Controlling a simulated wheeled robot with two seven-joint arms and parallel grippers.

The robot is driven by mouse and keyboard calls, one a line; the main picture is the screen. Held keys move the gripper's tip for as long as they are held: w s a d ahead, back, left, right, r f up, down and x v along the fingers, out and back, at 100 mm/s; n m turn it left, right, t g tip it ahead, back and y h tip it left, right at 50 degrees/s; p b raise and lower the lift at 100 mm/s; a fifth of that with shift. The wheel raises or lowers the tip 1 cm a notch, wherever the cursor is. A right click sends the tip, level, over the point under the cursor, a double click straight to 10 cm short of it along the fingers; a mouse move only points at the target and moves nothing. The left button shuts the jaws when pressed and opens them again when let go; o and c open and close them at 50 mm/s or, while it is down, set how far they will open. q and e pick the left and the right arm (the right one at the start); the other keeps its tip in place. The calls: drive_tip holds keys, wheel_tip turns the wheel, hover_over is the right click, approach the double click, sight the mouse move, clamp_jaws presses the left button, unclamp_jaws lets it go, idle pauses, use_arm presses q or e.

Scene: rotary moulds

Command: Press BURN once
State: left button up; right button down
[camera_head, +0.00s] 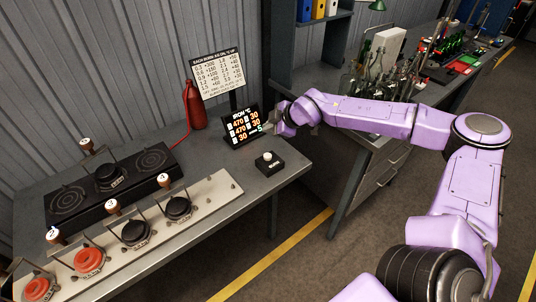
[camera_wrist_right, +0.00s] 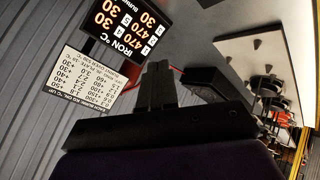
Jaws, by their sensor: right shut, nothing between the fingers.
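A small black box with a white round button (camera_head: 268,157) stands near the bench's right end. Its front label is too small to read surely. My right gripper (camera_head: 276,122) is shut and empty, behind and above the button box, close to the right side of the display. Its closed fingers (camera_wrist_right: 157,75) also show in the wrist view. The black display (camera_head: 241,127), headed IRON °C, shows rows with 470 and 30; it also shows in the wrist view (camera_wrist_right: 121,30). My left gripper is out of view.
A chart (camera_head: 217,75) and a red bottle (camera_head: 194,105) stand behind the display. A black hotplate (camera_head: 67,199) and a pale rail (camera_head: 205,200) with several round moulds fill the left of the bench (camera_head: 285,175). Bottles (camera_head: 372,85) crowd another bench beyond my right arm.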

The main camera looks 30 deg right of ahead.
sight(269, 157)
wheel_tip(269, 157, down, 8)
drive_tip(key=b, duration=0.6)
drive_tip(key=shift+f, duration=0.25)
drive_tip(key=shift+f+b, duration=0.25)
drive_tip(key=shift+b, duration=0.1)
idle(1.3)
drive_tip(key=shift+f+b, duration=0.35)
drive_tip(key=shift+b, duration=0.35)
drive_tip(key=shift+f+b, duration=0.5)
drive_tip(key=shift+b, duration=0.2)
idle(0.4)
idle(0.3)
drive_tip(key=shift+r+p, duration=0.4)
drive_tip(key=shift+r, duration=0.45)
drive_tip(key=shift+r, duration=0.1)
